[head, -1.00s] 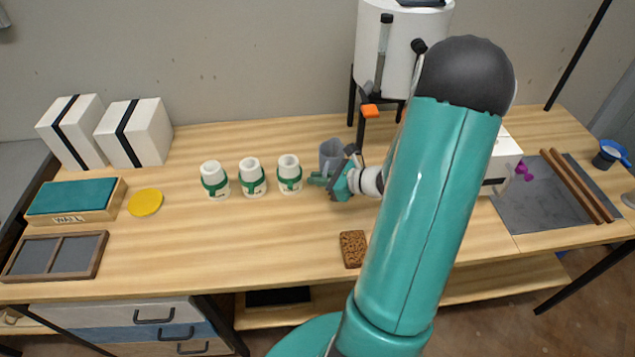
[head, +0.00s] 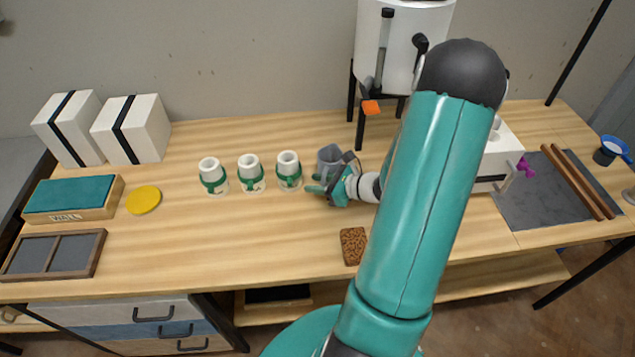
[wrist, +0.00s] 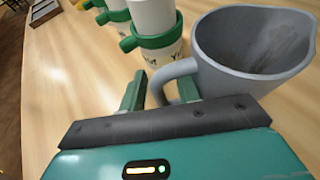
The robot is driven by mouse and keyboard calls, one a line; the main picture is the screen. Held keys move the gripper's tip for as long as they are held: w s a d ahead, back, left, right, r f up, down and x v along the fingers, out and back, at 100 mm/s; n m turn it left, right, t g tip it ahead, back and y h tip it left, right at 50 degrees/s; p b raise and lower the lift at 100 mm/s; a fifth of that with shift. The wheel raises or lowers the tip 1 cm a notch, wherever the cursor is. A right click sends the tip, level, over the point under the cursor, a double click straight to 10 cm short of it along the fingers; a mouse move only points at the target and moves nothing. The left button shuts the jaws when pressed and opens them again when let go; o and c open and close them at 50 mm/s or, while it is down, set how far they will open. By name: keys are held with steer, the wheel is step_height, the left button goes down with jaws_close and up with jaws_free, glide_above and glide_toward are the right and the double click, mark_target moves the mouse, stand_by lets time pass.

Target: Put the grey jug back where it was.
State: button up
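The grey jug (head: 327,158) stands upright at the right end of the row of cups, towards the back of the bench. In the wrist view the jug (wrist: 225,80) is large at upper right, open top showing and looking empty, its handle towards my gripper. In the head view my gripper (head: 322,189) is at the jug's near side. The jug's base is hidden, so I cannot tell whether it touches the bench.
Three white cups with green bands, the nearest to the jug being this one (head: 289,171), stand in a row close to its left. A brown sponge-like block (head: 353,246) lies in front. A white urn (head: 400,50) on black legs stands behind. The wooden bench (head: 270,235) is clear in front of the cups.

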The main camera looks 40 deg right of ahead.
steer(key=shift+r, duration=0.1)
steer(key=shift+s+d+r, duration=0.15)
steer(key=shift+s, duration=0.1)
steer(key=v, duration=1.1)
steer(key=w+a+r+n+g+y, duration=0.1)
steer(key=a+r+n+g, duration=0.35)
steer(key=a+n, duration=0.35)
steer(key=w+a+r+n+g, duration=0.2)
steer(key=a+r+n+g, duration=0.3)
steer(key=a, duration=0.5)
steer(key=s+a+r+n+t+h, duration=0.1)
steer(key=s+a+r+n+h, duration=0.2)
steer(key=n, duration=0.6)
steer(key=s+a+r+n+t+h, duration=0.1)
steer(key=s+a+r+n+h, duration=0.1)
steer(key=a+r+n, duration=0.6)
steer(key=shift+s+a+r+n+h, duration=0.3)
steer(key=shift+s+a+n+h, duration=0.1)
steer(key=shift+n+h, duration=0.25)
steer(key=shift+t, duration=0.25)
